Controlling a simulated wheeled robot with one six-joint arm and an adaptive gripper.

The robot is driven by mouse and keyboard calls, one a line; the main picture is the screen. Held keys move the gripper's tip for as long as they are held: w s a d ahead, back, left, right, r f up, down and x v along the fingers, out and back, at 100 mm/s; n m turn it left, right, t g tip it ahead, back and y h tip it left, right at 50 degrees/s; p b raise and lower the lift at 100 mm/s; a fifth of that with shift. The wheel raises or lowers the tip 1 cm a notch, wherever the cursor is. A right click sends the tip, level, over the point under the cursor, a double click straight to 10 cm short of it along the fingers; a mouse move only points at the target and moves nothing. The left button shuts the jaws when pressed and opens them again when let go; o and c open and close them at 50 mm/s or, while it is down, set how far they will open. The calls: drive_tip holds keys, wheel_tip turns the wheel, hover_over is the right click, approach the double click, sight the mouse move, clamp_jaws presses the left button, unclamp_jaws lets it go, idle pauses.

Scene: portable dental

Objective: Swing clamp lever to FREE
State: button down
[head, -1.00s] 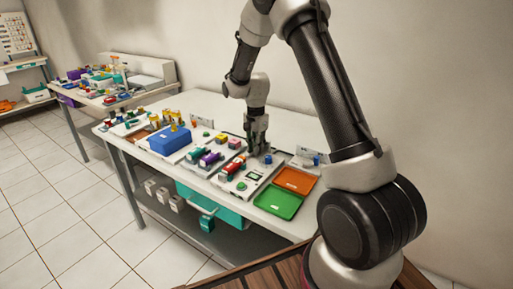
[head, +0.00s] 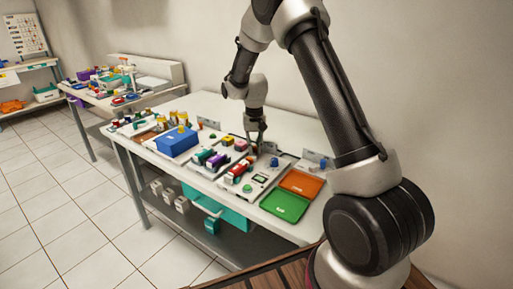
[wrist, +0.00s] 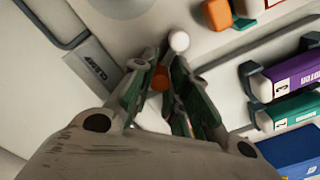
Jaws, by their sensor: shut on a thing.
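In the wrist view, my gripper (wrist: 160,75) has its green-padded fingers close together around a small orange piece (wrist: 160,78). A pale bar ending in a white ball (wrist: 179,41) shows just past the fingertips. I take the orange piece to be part of the clamp lever, but its base and any FREE mark cannot be made out. In the head view, my gripper (head: 257,142) points down at the back of the white panel (head: 268,177) on the bench. The fingers hide most of the lever there.
On the bench are a blue box (head: 176,142), a green tray (head: 285,207), an orange tray (head: 301,184), red and purple cartridges and a small white sign (head: 315,160). A grey label plate (wrist: 92,65) lies left of the fingers in the wrist view.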

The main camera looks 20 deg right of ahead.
sight(254, 146)
drive_tip(key=shift+s+a+f+n, duration=0.15)
drive_tip(key=shift+a+f+n, duration=0.05)
drive_tip(key=shift+n, duration=0.8)
drive_tip(key=c, duration=1.3)
unclamp_jaws()
drive_tip(key=shift+c, duration=0.2)
drive_tip(key=shift+r, duration=0.1)
wheel_tip(254, 146, up, 12)
